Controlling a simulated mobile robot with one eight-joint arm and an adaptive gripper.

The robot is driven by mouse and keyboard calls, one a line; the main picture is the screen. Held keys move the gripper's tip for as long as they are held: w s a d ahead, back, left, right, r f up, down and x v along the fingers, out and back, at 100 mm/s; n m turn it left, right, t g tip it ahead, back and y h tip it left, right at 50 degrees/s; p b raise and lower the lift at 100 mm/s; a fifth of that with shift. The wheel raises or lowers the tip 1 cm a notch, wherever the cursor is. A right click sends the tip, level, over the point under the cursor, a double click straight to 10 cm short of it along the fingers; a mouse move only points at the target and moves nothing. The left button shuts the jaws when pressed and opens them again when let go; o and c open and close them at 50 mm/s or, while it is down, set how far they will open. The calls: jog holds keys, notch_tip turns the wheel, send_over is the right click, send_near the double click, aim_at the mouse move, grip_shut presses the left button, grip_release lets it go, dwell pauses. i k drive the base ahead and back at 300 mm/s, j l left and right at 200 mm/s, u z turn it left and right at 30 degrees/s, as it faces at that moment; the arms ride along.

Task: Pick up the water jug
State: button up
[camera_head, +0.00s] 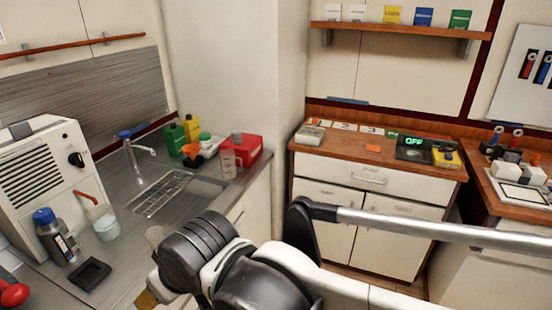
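A clear vessel with pale liquid and an orange-red handle-like part (104,222) stands on the grey counter at the left. It looks like the water jug, though its small size makes this uncertain. A translucent cup-like container (229,160) stands farther back beside a red box. My gripper (152,268) is at the bottom, left of centre, in front of the counter and to the right of the jug. It is apart from the jug in the picture. My arm's dark joints hide most of it, and whether its fingers are open or shut does not show.
A grey bottle with a blue cap (56,236) and a dark tray (90,274) stand close to the jug. A white machine (40,170) is behind them. A wooden-topped cabinet (370,190) stands at right.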

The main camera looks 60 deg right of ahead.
aim_at(232, 165)
jog(key=z, duration=1.25)
jog(key=i+j+u, duration=0.1)
jog(key=i+u, duration=0.5)
jog(key=u, duration=0.15)
jog(key=i+l+u, duration=0.1)
jog(key=i+u, duration=0.3)
jog(key=k, duration=0.1)
